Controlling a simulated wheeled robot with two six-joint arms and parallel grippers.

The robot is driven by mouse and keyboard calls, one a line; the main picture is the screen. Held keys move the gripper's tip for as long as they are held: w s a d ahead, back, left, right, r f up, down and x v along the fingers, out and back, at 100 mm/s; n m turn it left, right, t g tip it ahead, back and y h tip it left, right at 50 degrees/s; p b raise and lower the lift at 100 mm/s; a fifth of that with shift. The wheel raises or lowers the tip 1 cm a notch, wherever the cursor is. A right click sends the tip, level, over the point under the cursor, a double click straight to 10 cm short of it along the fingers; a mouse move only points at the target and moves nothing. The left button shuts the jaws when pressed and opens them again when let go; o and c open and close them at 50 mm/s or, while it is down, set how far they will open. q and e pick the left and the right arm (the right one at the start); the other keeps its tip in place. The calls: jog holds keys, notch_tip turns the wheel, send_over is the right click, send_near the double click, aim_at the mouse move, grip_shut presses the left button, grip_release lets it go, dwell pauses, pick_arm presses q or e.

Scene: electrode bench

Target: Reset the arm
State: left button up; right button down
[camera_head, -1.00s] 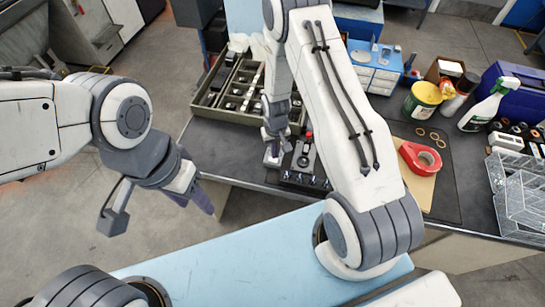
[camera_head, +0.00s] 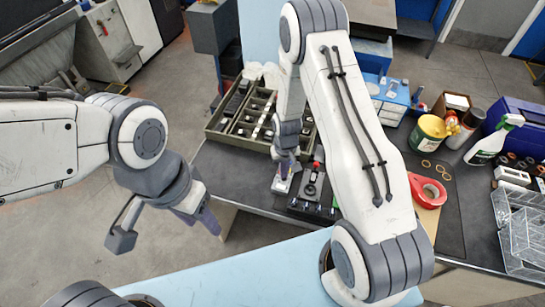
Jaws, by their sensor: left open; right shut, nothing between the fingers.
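My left gripper (camera_head: 165,228) is open and empty, hanging in front of the bench's left front edge, over the floor. My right arm reaches forward over the bench and bends down. My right gripper (camera_head: 280,188) points down beside a dark fixture (camera_head: 314,190) with a lever and a red part, at the front of the bench. Its fingers are small in the picture and look closed with nothing in them. I cannot tell whether its tips touch the bench.
A divided parts tray (camera_head: 222,127) stands behind the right gripper. Floor lies open left of the bench.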

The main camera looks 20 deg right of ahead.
jog(key=s+a+r+n+b, duration=0.25)
jog(key=s+a+r, duration=0.4)
jog(key=r, duration=0.35)
jog(key=s+a+r+n+b, duration=0.1)
jog(key=s+a+r+n, duration=0.2)
jog(key=s+a+r, duration=0.45)
jog(key=s+r+n+y+b, duration=0.1)
jog(key=s+r+n, duration=0.1)
jog(key=s+r, duration=0.5)
jog(key=s, duration=0.2)
jog(key=shift+s+a, duration=0.15)
jog(key=shift+s, duration=0.25)
jog(key=shift+n, duration=0.25)
